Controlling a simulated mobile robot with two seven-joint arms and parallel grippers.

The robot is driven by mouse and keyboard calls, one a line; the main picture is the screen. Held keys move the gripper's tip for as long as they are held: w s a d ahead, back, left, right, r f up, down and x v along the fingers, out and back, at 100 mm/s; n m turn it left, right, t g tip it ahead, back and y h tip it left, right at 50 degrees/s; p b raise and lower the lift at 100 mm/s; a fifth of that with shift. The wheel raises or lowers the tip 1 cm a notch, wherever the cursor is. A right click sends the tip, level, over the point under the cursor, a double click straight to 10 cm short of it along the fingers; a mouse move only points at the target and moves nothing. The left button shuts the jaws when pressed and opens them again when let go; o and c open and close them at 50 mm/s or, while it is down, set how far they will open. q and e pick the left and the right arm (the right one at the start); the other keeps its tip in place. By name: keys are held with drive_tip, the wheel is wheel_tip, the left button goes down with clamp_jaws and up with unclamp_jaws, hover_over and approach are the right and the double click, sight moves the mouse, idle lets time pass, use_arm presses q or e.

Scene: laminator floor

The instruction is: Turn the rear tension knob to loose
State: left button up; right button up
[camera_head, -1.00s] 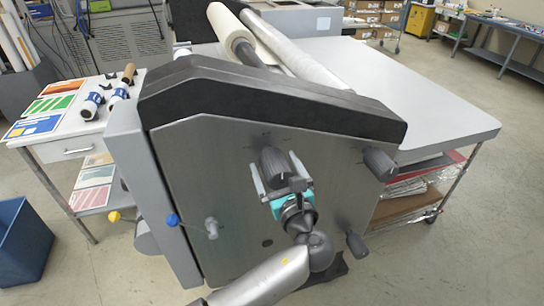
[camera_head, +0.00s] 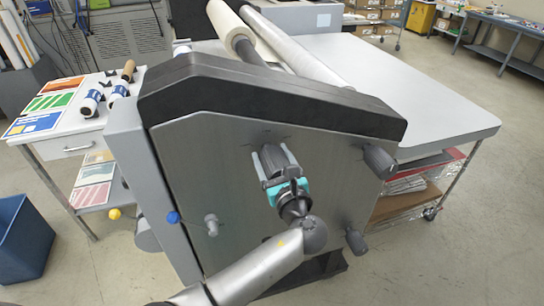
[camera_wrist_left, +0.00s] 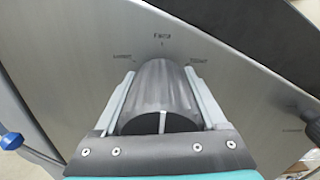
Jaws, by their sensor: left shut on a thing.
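My left gripper (camera_head: 272,151) is shut on a dark grey ribbed knob (camera_head: 274,162) on the machine's grey side panel (camera_head: 225,160). In the left wrist view the two fingers lie along either side of this knob (camera_wrist_left: 161,90). A white line on the knob's face points up towards the middle one of three small printed labels (camera_wrist_left: 162,38). The print is too small to read surely, so I cannot tell whether it is the rear tension knob. A second dark knob (camera_head: 379,161) sits to the right, a third (camera_head: 356,241) lower right. My right gripper is not in view.
A thin lever with a blue ball (camera_head: 173,218) and a grey peg (camera_head: 212,225) stick out at the panel's left.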

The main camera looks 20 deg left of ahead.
use_arm(q)
drive_tip(key=c, duration=0.5)
drive_tip(key=n+b, duration=0.1)
drive_tip(key=n, duration=0.2)
drive_tip(key=shift+f, duration=0.15)
drive_tip(key=n+b, duration=0.2)
drive_tip(key=n, duration=0.1)
drive_tip(key=shift+a+n, duration=0.1)
drive_tip(key=shift+n, duration=0.3)
drive_tip(key=n+b, duration=0.3)
drive_tip(key=n, duration=0.1)
drive_tip(key=shift+f, duration=0.1)
drive_tip(key=shift+n+b, duration=1.15)
drive_tip(key=shift+n, duration=0.35)
drive_tip(key=o, duration=1.3)
